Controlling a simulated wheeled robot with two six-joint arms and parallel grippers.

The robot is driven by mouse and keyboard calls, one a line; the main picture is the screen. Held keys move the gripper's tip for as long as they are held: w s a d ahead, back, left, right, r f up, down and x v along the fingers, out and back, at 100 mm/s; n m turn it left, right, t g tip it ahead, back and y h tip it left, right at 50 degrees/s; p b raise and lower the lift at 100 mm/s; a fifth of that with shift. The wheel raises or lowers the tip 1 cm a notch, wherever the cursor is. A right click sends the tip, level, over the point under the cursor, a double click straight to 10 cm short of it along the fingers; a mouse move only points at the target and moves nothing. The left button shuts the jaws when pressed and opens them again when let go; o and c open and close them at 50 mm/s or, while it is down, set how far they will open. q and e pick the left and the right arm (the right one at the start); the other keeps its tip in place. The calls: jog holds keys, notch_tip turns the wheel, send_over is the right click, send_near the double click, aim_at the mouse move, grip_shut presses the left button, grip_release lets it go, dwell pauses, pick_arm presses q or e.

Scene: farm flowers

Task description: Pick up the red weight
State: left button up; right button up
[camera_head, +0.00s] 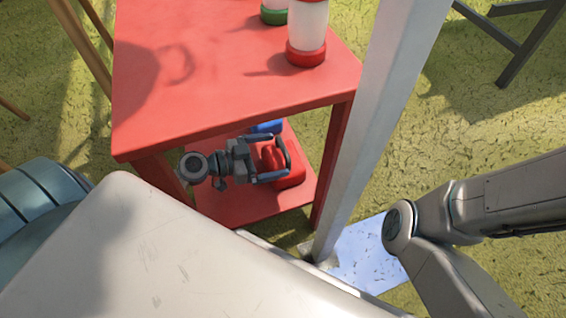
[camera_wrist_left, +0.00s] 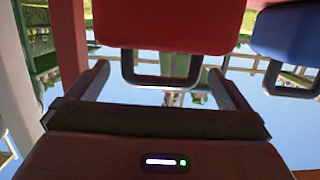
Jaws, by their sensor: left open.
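The red weight (camera_head: 291,179) sits on the lower shelf of the red table in the head view, with its dark handle uppermost. My left gripper (camera_head: 270,158) is open over the shelf, with one finger on either side of the weight's upper part. In the left wrist view, which looks upside down, the red weight (camera_wrist_left: 165,25) is at the top and its handle loop lies between the two fingers of my left gripper (camera_wrist_left: 160,82). I cannot tell whether a finger touches it. My right gripper is out of view.
A blue weight (camera_head: 267,127) stands behind the red one; it also shows in the left wrist view (camera_wrist_left: 288,38). The red table (camera_head: 210,90) top overhangs the lower shelf (camera_head: 235,205). Bottles (camera_head: 307,35) stand on top. A pale post (camera_head: 375,120) rises to the right.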

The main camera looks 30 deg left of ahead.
aim_at(283, 151)
pick_arm(q)
jog(key=shift+b+x, duration=0.4)
jog(key=shift+x, duration=1.5)
jog(key=shift+w+a, duration=0.1)
jog(key=shift+a, duration=0.05)
jog(key=shift+c, duration=0.4)
jog(key=c, duration=1.8)
jog(key=shift+r, duration=0.15)
